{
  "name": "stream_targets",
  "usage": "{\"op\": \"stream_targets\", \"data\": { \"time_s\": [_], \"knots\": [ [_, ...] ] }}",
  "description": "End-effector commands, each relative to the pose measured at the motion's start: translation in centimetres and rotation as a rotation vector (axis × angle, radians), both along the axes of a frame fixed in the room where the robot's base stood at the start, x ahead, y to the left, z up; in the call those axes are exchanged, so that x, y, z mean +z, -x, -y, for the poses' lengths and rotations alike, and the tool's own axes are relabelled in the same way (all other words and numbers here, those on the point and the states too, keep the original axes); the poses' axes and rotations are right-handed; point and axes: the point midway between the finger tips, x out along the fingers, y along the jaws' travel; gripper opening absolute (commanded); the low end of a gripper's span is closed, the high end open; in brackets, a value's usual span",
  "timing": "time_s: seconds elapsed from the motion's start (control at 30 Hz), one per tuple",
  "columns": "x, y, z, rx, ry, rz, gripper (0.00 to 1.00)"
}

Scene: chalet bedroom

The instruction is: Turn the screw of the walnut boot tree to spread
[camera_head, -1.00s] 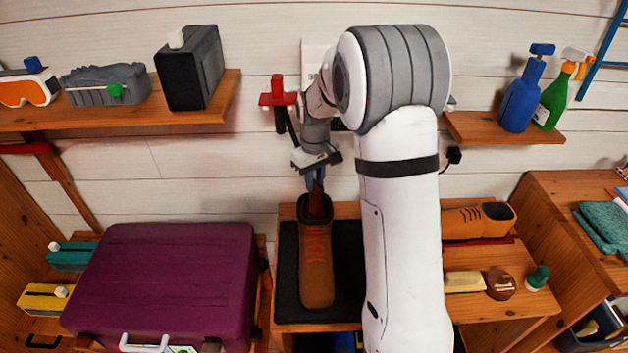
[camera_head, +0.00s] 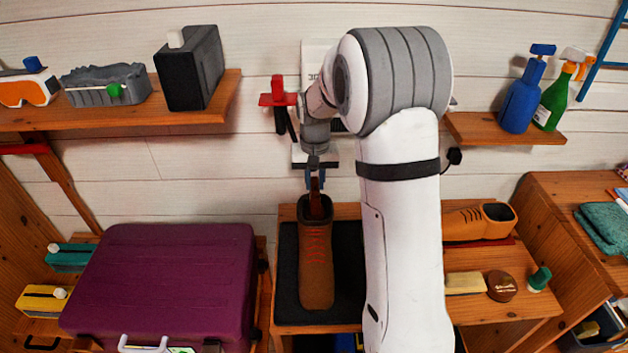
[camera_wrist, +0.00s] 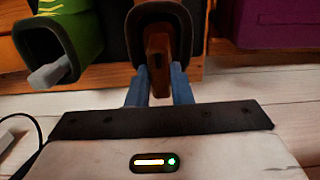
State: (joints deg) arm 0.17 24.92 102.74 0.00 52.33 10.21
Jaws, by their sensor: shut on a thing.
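A brown boot (camera_head: 316,268) with red laces stands on a dark mat (camera_head: 348,262) on the wooden bench. The brown walnut boot tree (camera_head: 317,207) sticks up out of the boot's opening. The tree also shows in the wrist view (camera_wrist: 158,58), between the blue fingers, with the dark boot mouth around it. My gripper (camera_head: 315,184) is above the boot, pointing down, shut on the upper end of the boot tree. I cannot make out the screw apart from the rest of the tree.
A purple suitcase (camera_head: 165,280) lies left of the boot. A red-handled thing (camera_head: 278,97) is at the wall near my wrist.

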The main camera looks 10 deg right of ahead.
Motion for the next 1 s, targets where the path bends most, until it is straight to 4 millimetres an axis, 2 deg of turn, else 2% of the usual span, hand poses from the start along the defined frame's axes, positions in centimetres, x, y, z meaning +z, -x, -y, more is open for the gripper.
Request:
{"op": "stream_targets", "data": {
  "time_s": [0.37, 0.4, 0.67, 0.9, 1.0],
  "knots": [
    [0.03, -0.01, 0.02, -0.005, 0.0, 0.0, 0.0],
    [0.03, 0.0, 0.03, -0.005, 0.0, 0.0, 0.2],
    [0.02, 0.0, 0.04, -0.005, 0.0, 0.0, 0.41],
    [0.08, 0.0, 0.04, -0.005, 0.0, 0.0, 0.42],
    [0.75, -0.04, 0.04, -0.005, 0.0, 0.002, 0.42]
  ]
}}
